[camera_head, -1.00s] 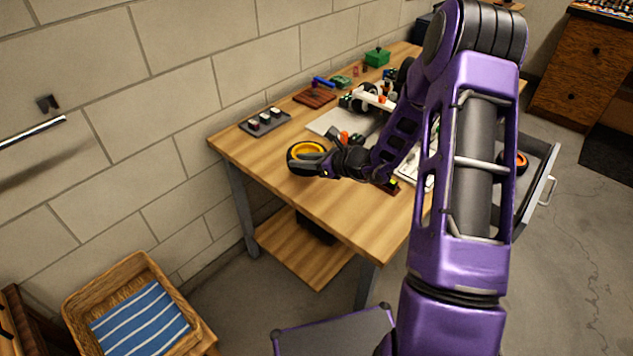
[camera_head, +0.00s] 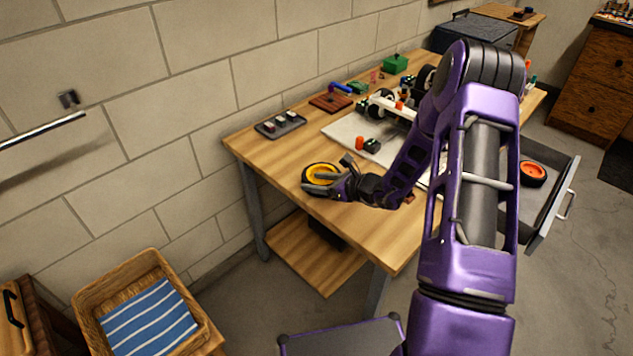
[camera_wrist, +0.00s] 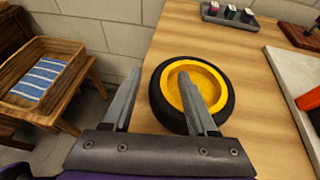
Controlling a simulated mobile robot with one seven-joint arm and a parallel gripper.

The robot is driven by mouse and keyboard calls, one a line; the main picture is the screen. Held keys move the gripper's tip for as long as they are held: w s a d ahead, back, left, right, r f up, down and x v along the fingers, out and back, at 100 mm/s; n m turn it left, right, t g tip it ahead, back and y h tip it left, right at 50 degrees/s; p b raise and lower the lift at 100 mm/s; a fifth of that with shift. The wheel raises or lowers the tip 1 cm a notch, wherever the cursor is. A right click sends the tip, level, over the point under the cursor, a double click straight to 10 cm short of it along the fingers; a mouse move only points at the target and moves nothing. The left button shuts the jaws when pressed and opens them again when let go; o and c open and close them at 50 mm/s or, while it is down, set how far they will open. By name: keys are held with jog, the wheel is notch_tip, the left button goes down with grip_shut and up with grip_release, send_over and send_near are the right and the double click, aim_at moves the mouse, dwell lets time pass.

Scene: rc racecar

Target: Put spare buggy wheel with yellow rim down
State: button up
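The spare buggy wheel with yellow rim (camera_head: 322,171) has a black tyre and lies on the wooden workbench (camera_head: 283,160), near its left end. It also shows in the wrist view (camera_wrist: 208,76), flat on the wood. My gripper (camera_head: 329,172) is low at the wheel, with its fingers spread. In the wrist view my gripper (camera_wrist: 160,74) has its left finger outside the tyre, with a visible gap, and its right finger over the hollow of the yellow rim. Whether the right finger touches the rim cannot be told.
A dark tray with small pieces (camera_head: 281,124) stands behind the wheel by the wall. A white board (camera_head: 343,131) with car parts lies to the right. An open drawer (camera_head: 560,190) holds an orange-rimmed wheel (camera_head: 533,173). A wicker basket (camera_head: 128,268) stands left.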

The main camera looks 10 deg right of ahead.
jog(key=shift+s+d, duration=0.1)
jog(key=p+v, duration=0.1)
jog(key=v, duration=1.1)
